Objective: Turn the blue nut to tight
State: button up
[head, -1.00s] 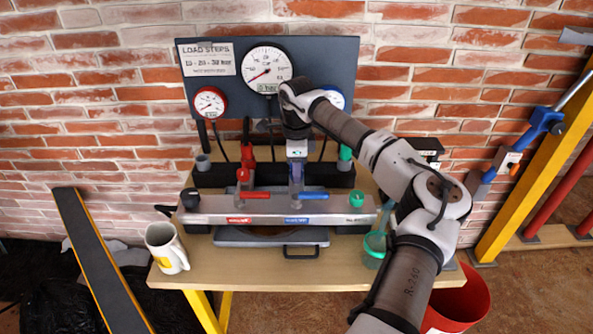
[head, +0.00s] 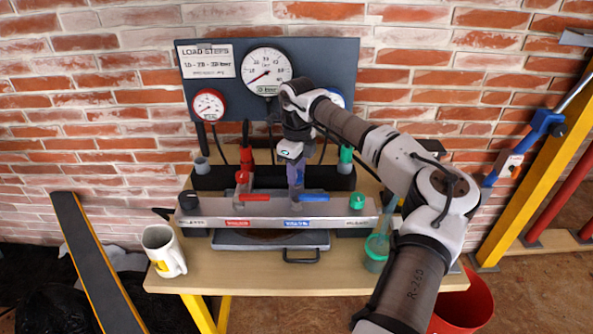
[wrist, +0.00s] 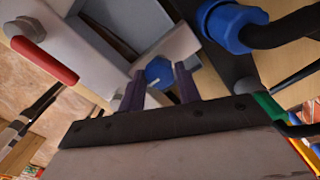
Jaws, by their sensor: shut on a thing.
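The blue nut (wrist: 158,70) shows between my two dark purple fingers in the wrist view. My gripper (wrist: 160,78) is shut on it, one finger on each side. In the head view my gripper (head: 297,182) reaches down behind the metal manifold bar (head: 265,208), above the blue-labelled valve. There the nut is hidden by my fingers and wrist. How tight the nut is cannot be seen.
A larger blue hose fitting (wrist: 228,25) with a black hose is close to my fingers on the right in the wrist view. A red lever (wrist: 45,48) is at the left. A white mug (head: 164,250) and a green-tinted cup (head: 376,252) stand on the bench (head: 220,276). Gauges hang behind.

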aim_at(298, 173)
jog(key=o, duration=1)
notch_tip(298, 173, up, 14)
jog(key=shift+w+d+f+b, duration=0.1)
jog(key=shift+b, duration=0.75)
